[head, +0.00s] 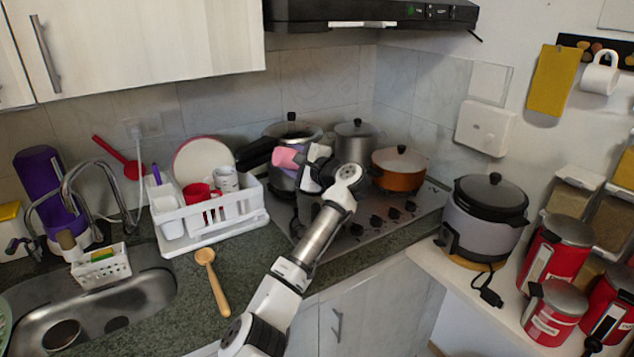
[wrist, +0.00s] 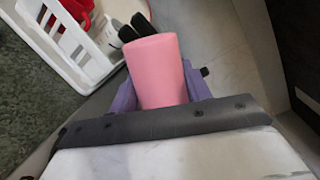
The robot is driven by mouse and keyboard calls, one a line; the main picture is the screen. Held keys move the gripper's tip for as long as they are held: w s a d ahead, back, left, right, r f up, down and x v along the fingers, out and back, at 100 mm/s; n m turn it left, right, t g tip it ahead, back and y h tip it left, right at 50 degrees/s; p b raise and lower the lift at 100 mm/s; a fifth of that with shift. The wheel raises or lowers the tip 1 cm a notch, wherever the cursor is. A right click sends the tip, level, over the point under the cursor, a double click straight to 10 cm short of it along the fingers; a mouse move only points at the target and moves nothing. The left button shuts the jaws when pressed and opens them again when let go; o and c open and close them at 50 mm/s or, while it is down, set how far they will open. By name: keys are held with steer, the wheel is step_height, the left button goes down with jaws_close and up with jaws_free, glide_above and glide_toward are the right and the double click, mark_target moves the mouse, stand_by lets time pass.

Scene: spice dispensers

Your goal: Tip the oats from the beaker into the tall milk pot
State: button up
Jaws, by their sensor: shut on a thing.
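A pink beaker (head: 286,157) is held in my gripper (head: 300,163) above the left part of the stove. In the wrist view the beaker (wrist: 158,70) sits between the purple fingers of my gripper (wrist: 160,88), which is shut on it. Its mouth and any oats in it are hidden. A tall grey lidded pot (head: 355,145) stands at the back of the stove, right of my gripper. A wide silver pot with a black-knobbed lid (head: 291,132) is behind my gripper and partly hidden by it. I cannot tell for sure which is the milk pot.
An orange lidded pot (head: 399,168) stands on the stove at the right. A white dish rack (head: 210,208) with cups and a plate is at the left. A wooden spoon (head: 213,280) lies on the counter. A range hood (head: 370,14) hangs above.

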steer(key=shift+w+d+r+m, duration=0.25)
steer(key=shift+d+r+m, duration=0.1)
steer(key=shift+m, duration=0.25)
stand_by(0.6)
